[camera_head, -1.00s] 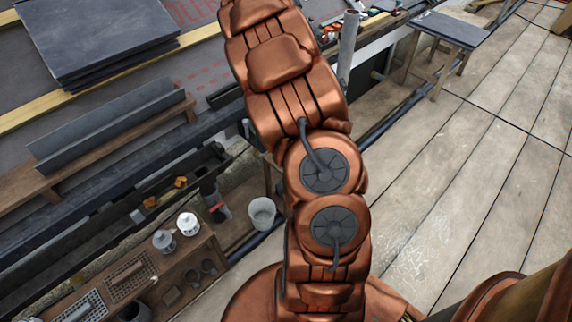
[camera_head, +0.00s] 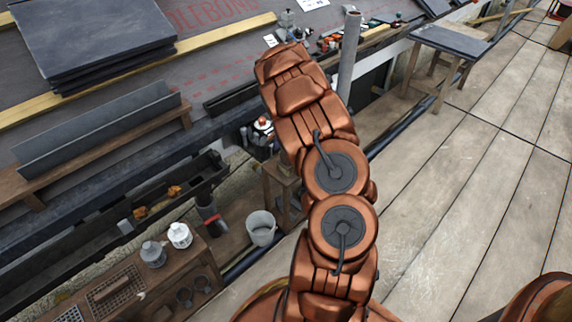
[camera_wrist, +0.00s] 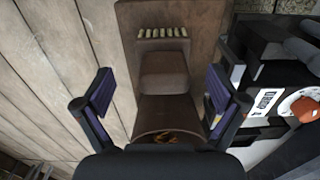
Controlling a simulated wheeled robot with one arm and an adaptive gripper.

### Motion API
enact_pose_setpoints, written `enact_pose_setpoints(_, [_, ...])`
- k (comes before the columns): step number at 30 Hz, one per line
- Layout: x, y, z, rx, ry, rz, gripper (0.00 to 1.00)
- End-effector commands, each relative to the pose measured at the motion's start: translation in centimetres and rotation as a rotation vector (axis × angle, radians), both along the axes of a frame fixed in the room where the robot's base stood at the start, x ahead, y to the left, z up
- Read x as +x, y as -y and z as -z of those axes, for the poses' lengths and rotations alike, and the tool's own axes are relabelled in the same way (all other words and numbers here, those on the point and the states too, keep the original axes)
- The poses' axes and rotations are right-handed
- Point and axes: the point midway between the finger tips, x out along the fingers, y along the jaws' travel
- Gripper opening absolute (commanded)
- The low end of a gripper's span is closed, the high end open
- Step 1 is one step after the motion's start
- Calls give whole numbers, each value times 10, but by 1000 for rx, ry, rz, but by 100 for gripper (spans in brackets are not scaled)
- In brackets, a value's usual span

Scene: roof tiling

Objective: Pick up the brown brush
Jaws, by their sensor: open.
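In the wrist view, a brown blocky object (camera_wrist: 164,62) with a row of pale tufts at its far end lies on a brown wooden top; it looks like the brown brush. Its lower part runs into a rounded brown shape with orange bits, and I cannot tell whether that is the same thing. My gripper (camera_wrist: 160,90) is open, with one finger on each side of the brown object and nothing held. How far above it the fingers are is unclear. The brush and my gripper cannot be made out in the head view.
Dark items and a white disc with orange (camera_wrist: 303,106) stand close right of my gripper. In the head view, a wooden stand (camera_head: 281,190), a grey bucket (camera_head: 261,228) and a grey upright pipe (camera_head: 349,55) are near my arm.

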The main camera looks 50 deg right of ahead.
Motion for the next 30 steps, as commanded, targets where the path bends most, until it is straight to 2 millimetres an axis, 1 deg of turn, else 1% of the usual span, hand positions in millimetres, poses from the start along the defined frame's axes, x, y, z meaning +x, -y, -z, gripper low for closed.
enact_pose_setpoints(1, [1, 0, 10, 1, 0, 0, 96])
enact_pose_setpoints(7, [4, -1, 35, 1, -1, 0, 96])
enact_pose_setpoints(10, [4, -1, 39, 0, 0, -1, 96])
enact_pose_setpoints(16, [4, -1, 38, 0, 0, -1, 95])
enact_pose_setpoints(30, [4, -1, 38, 0, 0, 0, 46])
